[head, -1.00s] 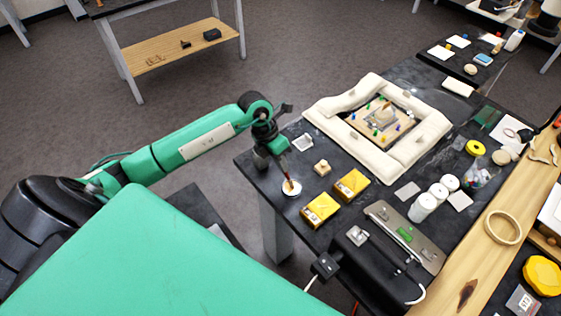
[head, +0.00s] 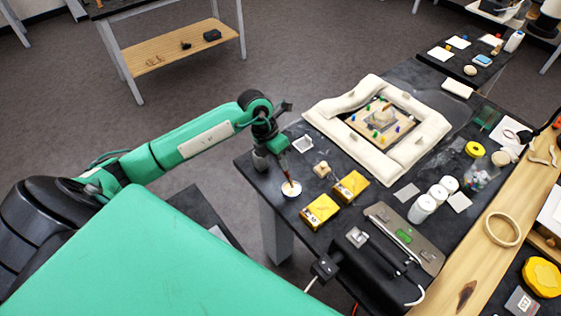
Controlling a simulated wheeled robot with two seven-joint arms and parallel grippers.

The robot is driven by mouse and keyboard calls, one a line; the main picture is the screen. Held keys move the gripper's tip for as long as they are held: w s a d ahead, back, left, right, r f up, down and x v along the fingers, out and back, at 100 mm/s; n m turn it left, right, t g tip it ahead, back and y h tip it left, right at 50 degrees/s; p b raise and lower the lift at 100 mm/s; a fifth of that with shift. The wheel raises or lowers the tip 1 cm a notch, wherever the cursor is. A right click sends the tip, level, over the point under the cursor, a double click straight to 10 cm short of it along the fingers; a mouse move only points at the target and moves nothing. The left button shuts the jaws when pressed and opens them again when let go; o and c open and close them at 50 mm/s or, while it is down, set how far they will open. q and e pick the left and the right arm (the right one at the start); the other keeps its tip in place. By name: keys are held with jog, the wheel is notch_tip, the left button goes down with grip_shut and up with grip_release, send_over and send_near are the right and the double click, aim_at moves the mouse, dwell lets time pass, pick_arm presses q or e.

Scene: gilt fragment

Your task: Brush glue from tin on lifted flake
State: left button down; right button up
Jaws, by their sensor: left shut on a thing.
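My left gripper (head: 279,154) is shut on a thin brush (head: 286,170) and holds it nearly upright, bristles down. The brush tip is in or just above the small round white tin (head: 291,194) near the left corner of the dark table; I cannot tell whether it touches the glue. The fragment (head: 383,116) lies inside a frame of cream padding (head: 335,104) further back, with small coloured pieces around it. The lifted flake is too small to make out. My right gripper is not in view.
Two yellow boxes (head: 320,211) (head: 351,186) and a small beige block (head: 322,169) stand close to the tin. A small white tray (head: 303,143) lies behind. White jars (head: 422,209) and a black device with a metal plate (head: 405,238) are to the right.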

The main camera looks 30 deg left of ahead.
pick_arm(q)
jog(key=shift+r+p, duration=1.3)
jog(key=shift+r, duration=1.65)
jog(key=shift+d+m, duration=0.4)
jog(key=shift+d, duration=0.05)
jog(key=s+d+r+m+g+y+b, duration=0.15)
jog(key=d+m, duration=0.35)
jog(key=m, duration=0.5)
jog(key=s+d+m+g+y+b, duration=0.1)
jog(key=s+d+m+g+y, duration=0.15)
jog(key=d+m, duration=0.45)
jog(key=s+a+m+y, duration=0.1)
jog(key=m, duration=0.4)
jog(key=a+m+t+y+b, duration=0.1)
jog(key=a+m, duration=0.1)
jog(key=m, duration=0.3)
jog(key=s+a+m+y, duration=0.1)
jog(key=m, duration=0.3)
jog(key=shift+s+a+r+m+y, duration=0.15)
jog(key=shift+s+a+m+y, duration=0.15)
jog(key=shift+s+a+m, duration=0.1)
